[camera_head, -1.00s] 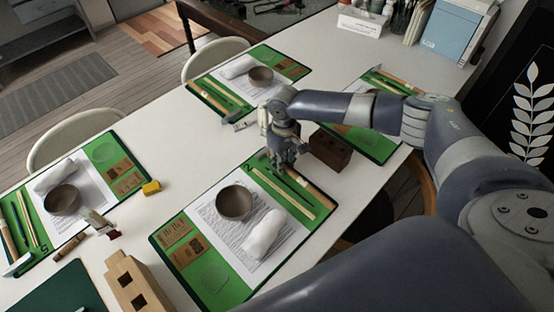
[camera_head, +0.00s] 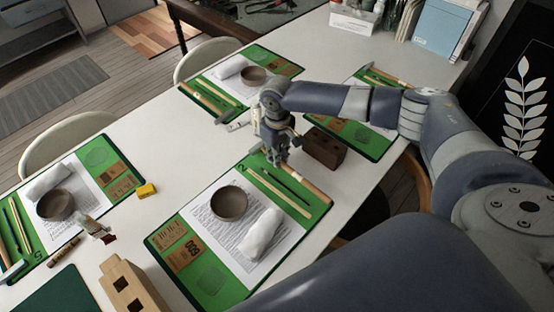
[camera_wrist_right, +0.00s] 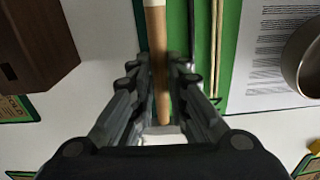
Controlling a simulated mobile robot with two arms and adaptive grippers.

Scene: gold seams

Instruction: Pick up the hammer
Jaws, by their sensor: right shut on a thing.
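My right gripper (camera_head: 276,160) is over the far right corner of the nearest green mat (camera_head: 332,208). In the right wrist view, its fingers (camera_wrist_right: 161,85) are shut around a round wooden handle, which I take for the hammer (camera_wrist_right: 158,50). The handle runs up out of that view and has a pale band near the top edge. In the head view, a wooden rod (camera_head: 312,188) lies along the mat's right edge. No hammer head shows clearly. I cannot tell whether the handle is lifted. My left gripper is not in view.
A dark brown block (camera_head: 324,150) stands close beside the gripper. A bowl (camera_head: 229,203) and a white cloth roll (camera_head: 262,233) lie on the near mat. A wooden block with holes (camera_head: 131,288) stands at the front left. The white table (camera_head: 165,150) is clear in the middle.

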